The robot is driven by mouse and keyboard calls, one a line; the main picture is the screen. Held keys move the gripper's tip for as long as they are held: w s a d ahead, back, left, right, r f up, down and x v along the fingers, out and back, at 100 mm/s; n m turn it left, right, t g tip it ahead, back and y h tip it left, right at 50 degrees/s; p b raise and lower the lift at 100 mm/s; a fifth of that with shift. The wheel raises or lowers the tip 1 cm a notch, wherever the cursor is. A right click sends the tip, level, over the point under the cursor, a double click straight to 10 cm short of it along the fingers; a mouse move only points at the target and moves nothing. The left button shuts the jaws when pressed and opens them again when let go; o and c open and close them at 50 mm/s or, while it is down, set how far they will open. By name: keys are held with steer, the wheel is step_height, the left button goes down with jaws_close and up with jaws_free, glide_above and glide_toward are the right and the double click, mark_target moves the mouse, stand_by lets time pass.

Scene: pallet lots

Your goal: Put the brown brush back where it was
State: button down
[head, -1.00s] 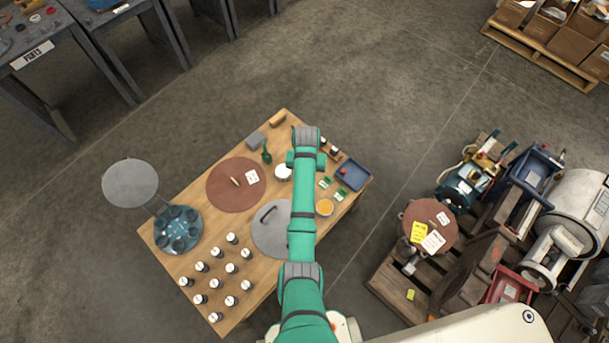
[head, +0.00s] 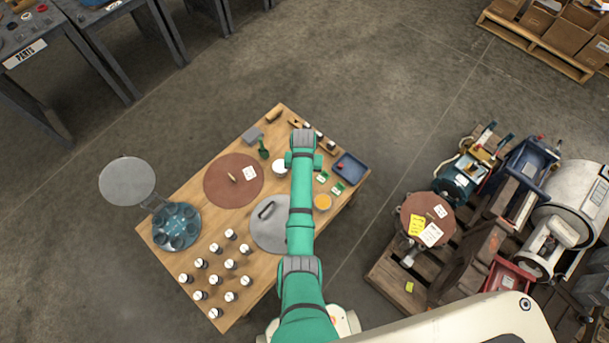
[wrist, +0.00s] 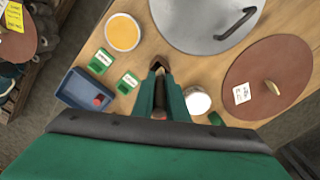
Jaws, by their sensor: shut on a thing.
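My gripper (wrist: 159,72) shows in the wrist view, with its green fingers close together above the wooden table (wrist: 140,22). It is shut on a dark brown piece at the fingertips, which I take to be the brown brush (wrist: 158,63). Its full shape is hidden by the fingers. In the head view my own arm covers the gripper and the held thing. A wooden holder with small dark and white items (head: 320,138) stands at the table's far right edge, partly behind my arm. A tan wooden block-like piece (head: 274,116) lies at the far corner.
Near the gripper are a white cup (wrist: 197,100), a blue tray (wrist: 78,88), green cards (wrist: 100,62), an orange-filled dish (wrist: 122,32) and a grey lid (wrist: 200,20). A brown disc (head: 225,190) and several white-topped bottles (head: 215,285) occupy the table's left part.

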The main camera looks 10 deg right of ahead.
steer(key=shift+w+f, duration=0.1)
steer(key=shift+f, duration=0.1)
steer(key=c, duration=1.7)
jaws_free()
steer(key=shift+c, duration=0.2)
steer(key=shift+r, duration=0.15)
